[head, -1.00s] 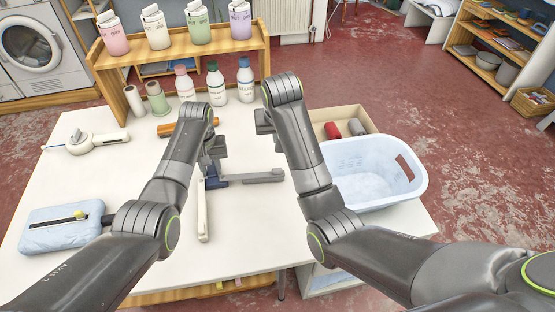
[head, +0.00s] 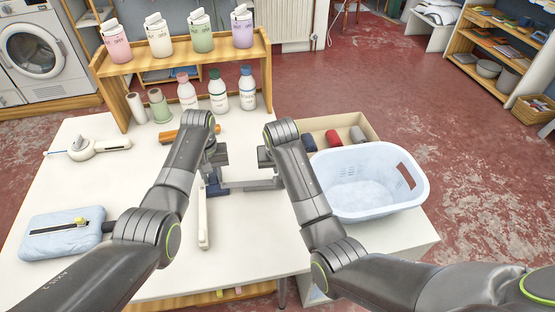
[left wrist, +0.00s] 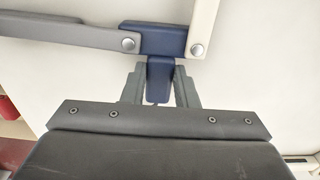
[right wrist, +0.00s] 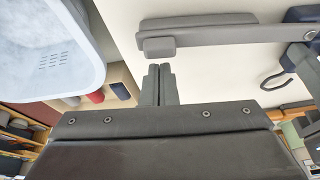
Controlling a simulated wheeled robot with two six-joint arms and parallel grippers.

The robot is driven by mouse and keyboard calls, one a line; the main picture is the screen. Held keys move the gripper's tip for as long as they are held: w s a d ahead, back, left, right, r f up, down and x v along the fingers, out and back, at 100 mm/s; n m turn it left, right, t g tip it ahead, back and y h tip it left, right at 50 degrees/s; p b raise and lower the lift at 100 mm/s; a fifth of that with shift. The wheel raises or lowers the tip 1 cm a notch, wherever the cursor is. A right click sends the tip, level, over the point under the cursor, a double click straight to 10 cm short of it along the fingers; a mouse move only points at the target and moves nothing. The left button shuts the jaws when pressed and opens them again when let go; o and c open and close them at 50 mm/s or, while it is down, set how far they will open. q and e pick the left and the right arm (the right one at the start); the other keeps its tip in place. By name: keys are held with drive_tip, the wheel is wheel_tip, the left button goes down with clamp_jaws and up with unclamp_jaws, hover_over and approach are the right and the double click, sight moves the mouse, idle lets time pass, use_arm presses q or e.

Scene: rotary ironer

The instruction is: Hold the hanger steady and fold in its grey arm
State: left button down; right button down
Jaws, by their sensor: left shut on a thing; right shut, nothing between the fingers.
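The hanger lies on the white table, with a blue hub (head: 214,187), a grey arm (head: 250,184) stretched to the right and a cream arm (head: 203,225) pointing to the near edge. My left gripper (left wrist: 160,84) is shut on the hub's blue tab (left wrist: 159,70). The grey arm (left wrist: 60,28) and cream arm (left wrist: 205,22) spread from the hub in that view. My right gripper (right wrist: 159,70) is shut and empty, close by the end pad (right wrist: 158,47) of the grey arm. I cannot tell whether it touches. A dark hook (right wrist: 276,79) shows near the hub.
A pale blue basket (head: 412,192) and a box with rolls (head: 356,122) stand right of my right arm. Bottles (head: 218,92) and a wooden shelf (head: 115,98) are at the back. A blue pad (head: 60,240) lies left. The table's front middle is clear.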

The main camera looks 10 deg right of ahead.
drive_tip(key=shift+s, duration=0.4)
drive_tip(key=shift+s+a+m+h, duration=0.15)
drive_tip(key=shift+s+m+h, duration=0.15)
drive_tip(key=shift+s+m, duration=0.65)
drive_tip(key=shift+s, duration=0.1)
